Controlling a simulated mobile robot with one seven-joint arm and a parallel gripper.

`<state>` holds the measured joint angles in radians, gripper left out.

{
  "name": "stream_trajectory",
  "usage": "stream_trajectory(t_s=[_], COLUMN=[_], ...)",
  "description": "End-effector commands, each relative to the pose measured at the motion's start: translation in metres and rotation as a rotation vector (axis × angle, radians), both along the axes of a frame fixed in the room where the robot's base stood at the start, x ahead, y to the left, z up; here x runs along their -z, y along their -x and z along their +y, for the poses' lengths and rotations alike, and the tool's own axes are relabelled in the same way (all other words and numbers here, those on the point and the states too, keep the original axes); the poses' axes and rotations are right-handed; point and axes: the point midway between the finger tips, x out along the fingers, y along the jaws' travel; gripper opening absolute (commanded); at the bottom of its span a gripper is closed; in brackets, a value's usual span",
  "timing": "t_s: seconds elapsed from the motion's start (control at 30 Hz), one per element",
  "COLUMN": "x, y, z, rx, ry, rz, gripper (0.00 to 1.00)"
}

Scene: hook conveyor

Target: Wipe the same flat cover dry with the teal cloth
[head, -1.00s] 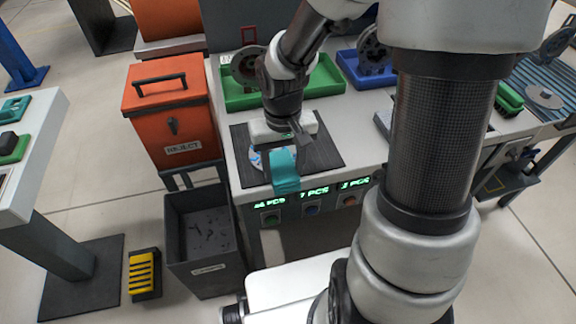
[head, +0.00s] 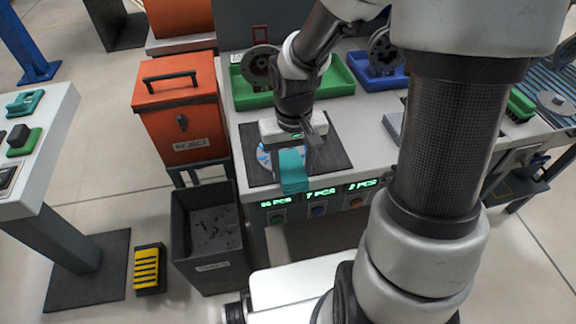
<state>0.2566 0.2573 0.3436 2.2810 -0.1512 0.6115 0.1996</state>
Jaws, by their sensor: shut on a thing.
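My gripper (head: 290,150) is shut on the teal cloth (head: 293,178), which hangs down at the front edge of the dark mat (head: 331,147). Part of a round, flat, light-coloured cover with blue marks (head: 263,157) shows on the mat, left of the cloth. The cloth and gripper hide the rest of the cover. I cannot tell whether the cloth touches it.
A green tray (head: 335,83) and a blue tray (head: 385,82) stand behind the mat, each near a dark round part. An orange REJECT box (head: 178,110) is left of the table. A dark open bin (head: 208,235) stands below it.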

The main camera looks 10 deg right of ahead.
Motion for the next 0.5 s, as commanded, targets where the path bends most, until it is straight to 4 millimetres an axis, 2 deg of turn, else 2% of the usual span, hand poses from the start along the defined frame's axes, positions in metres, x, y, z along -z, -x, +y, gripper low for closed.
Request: stream_trajectory(t_s=[0.33,0.5], x=[0.003,0.004], y=[0.000,0.001], z=[-0.020,-0.019], rx=[0.002,0.000], ry=[0.000,0.000], rz=[0.000,0.002], gripper=[0.32,0.32])
